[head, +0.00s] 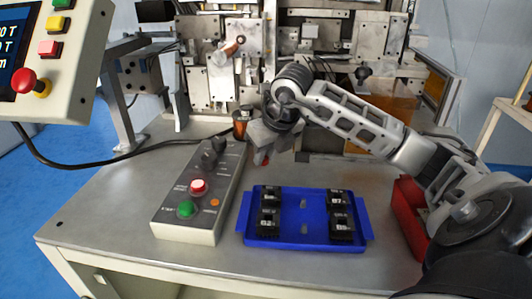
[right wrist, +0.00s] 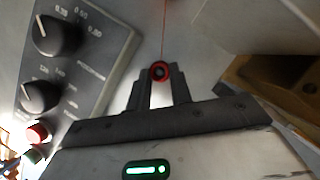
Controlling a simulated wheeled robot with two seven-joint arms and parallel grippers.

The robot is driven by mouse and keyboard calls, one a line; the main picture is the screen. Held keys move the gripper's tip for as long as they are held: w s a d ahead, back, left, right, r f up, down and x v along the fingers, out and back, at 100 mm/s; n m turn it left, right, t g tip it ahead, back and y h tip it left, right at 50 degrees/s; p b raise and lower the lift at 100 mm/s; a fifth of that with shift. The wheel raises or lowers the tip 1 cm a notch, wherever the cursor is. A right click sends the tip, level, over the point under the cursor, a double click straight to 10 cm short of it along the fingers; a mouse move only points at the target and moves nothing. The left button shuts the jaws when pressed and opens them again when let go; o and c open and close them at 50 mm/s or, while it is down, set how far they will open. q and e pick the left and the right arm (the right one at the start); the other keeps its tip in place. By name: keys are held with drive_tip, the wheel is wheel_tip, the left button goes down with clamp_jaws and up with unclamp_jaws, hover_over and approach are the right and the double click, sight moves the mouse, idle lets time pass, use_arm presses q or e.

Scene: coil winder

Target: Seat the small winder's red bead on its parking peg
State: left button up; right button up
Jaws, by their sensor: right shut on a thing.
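My right gripper (head: 262,156) is above the grey table, just right of the control box's far end. It is shut on a small red bead (right wrist: 160,71), a red ring with a dark centre between the two fingertips in the right wrist view. A thin reddish wire (right wrist: 164,30) runs up from the bead. A bit of red at the fingertips also shows in the head view (head: 265,162). I cannot make out the parking peg in either view. My left gripper is not in view.
A control box (head: 165,215) with knobs and lit buttons stands left of the gripper. A blue tray (head: 302,240) with several black blocks lies in front. A copper-coloured spool (head: 241,118) stands behind. A red bin (head: 408,205) is at the right.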

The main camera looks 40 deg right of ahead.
drive_tip(key=o, duration=1)
drive_tip(key=shift+f, duration=0.1)
drive_tip(key=v, duration=1.6)
drive_tip(key=shift+p, duration=0.3)
drive_tip(key=shift+w, duration=0.1)
